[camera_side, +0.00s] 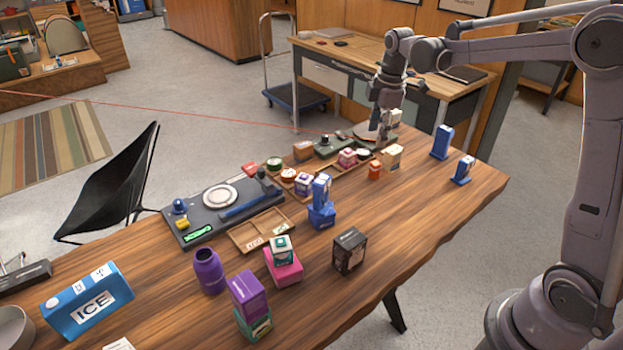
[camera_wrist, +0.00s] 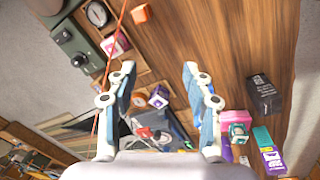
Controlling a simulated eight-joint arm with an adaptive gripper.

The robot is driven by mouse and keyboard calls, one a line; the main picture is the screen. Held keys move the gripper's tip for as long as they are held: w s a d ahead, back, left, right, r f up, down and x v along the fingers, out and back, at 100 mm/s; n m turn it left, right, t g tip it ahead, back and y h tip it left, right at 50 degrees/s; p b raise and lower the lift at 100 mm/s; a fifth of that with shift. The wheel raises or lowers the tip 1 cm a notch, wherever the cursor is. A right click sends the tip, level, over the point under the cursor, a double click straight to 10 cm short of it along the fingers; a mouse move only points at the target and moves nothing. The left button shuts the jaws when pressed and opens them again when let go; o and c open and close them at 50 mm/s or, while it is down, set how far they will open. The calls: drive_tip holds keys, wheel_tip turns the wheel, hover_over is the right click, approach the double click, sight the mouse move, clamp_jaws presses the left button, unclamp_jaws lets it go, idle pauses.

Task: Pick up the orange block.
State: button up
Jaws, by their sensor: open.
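The orange block (camera_side: 375,170) is a small block standing on the wooden table, near the tray's right end and beside a cream box (camera_side: 392,156). In the wrist view the orange block (camera_wrist: 140,14) shows near the top edge, beyond my fingertips and apart from them.
A wooden tray (camera_side: 248,240) and a dark board with a white disc (camera_side: 219,195) lie on the table. Stacked boxes, a purple jar (camera_side: 209,270), a black box (camera_side: 349,250) and two blue boxes (camera_side: 442,142) stand around. The right front wood is mostly clear.

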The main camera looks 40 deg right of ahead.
sight(376, 163)
drive_tip(key=w+d+f+n, duration=0.1)
drive_tip(key=f, duration=0.1)
drive_tip(key=w+d+f+n+g, duration=0.1)
drive_tip(key=d+f, duration=0.1)
drive_tip(key=w+d+f+n, duration=0.1)
drive_tip(key=d+f, duration=0.1)
drive_tip(key=shift+w+d+n+g, duration=0.25)
drive_tip(key=shift+w+n+g, duration=0.05)
drive_tip(key=shift+w, duration=0.1)
drive_tip(key=shift+d+f, duration=0.1)
drive_tip(key=shift+f, duration=0.25)
drive_tip(key=shift+s+f, duration=0.1)
drive_tip(key=shift+f, duration=5.1)
clamp_jaws()
